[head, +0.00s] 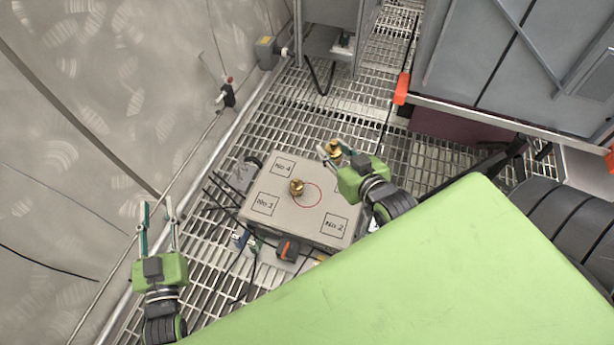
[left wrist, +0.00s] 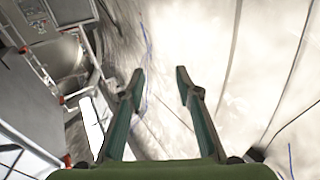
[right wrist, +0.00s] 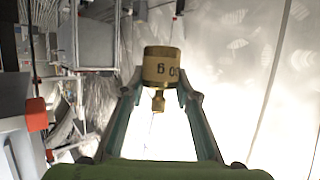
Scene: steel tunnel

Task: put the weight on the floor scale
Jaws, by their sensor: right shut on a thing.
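The floor scale (head: 285,219) is a grey, flat-topped box on the grating, with numbered squares and a red circle on top. One brass weight (head: 296,187) stands on it, at the left edge of the red circle. My right gripper (head: 334,154) is shut on a second brass weight (head: 334,146), just beyond the scale's far right edge in the head view. In the right wrist view this held weight (right wrist: 162,68) shows dark markings and a narrow knob between the fingertips. My left gripper (head: 157,210) is open and empty, left of the scale; its spread fingers also show in the left wrist view (left wrist: 160,80).
Cables and a small orange-and-black device (head: 287,249) lie along the scale's near side. A pipe (head: 205,148) runs along the wall at left. Grey cabinets (head: 480,60) stand at the back right. Bare grating (head: 300,110) lies behind the scale.

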